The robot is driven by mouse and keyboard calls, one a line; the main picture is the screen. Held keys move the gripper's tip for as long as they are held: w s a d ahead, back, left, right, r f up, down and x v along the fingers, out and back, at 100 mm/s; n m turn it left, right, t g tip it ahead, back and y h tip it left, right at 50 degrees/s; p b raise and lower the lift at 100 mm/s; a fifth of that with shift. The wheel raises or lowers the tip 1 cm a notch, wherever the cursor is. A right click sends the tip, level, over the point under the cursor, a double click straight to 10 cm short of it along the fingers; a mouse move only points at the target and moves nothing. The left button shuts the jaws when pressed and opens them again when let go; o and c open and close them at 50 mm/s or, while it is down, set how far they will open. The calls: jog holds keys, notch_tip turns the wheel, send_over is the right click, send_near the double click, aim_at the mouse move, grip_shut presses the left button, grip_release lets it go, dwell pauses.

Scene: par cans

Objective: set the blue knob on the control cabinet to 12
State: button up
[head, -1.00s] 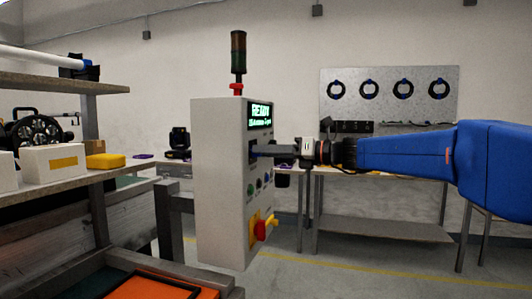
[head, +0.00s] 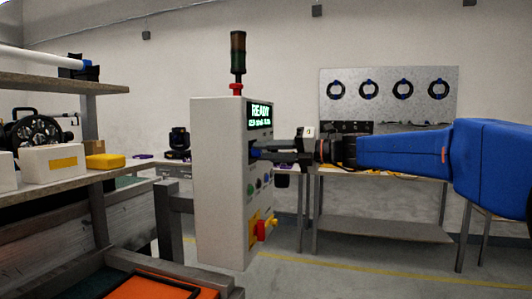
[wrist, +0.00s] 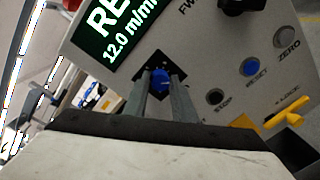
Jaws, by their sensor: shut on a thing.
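The control cabinet (head: 217,190) is a pale grey box standing upright in the middle of the head view. Its green display (head: 260,114) reads READY, and in the wrist view the display (wrist: 112,28) shows 12.0 with a unit partly cut off. The blue knob (wrist: 160,78) sits on a dark plate just below the display. My gripper (head: 262,153) reaches in from the right and its fingers are shut on the blue knob, one on each side. The knob's pointer mark is too small to read.
The cabinet face also carries a blue RESET button (wrist: 249,67), a grey ZERO button (wrist: 284,37), a STOP button (wrist: 215,96), a black knob (wrist: 243,4) and a yellow lock handle (wrist: 290,108). A shelf (head: 60,85) stands left; a workbench (head: 385,232) stands behind my arm.

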jog(key=shift+f, duration=0.15)
jog(key=o, duration=1)
jog(key=shift+o, duration=0.2)
jog(key=v, duration=1.7)
jog(key=shift+d, duration=0.2)
jog(key=shift+s, duration=0.1)
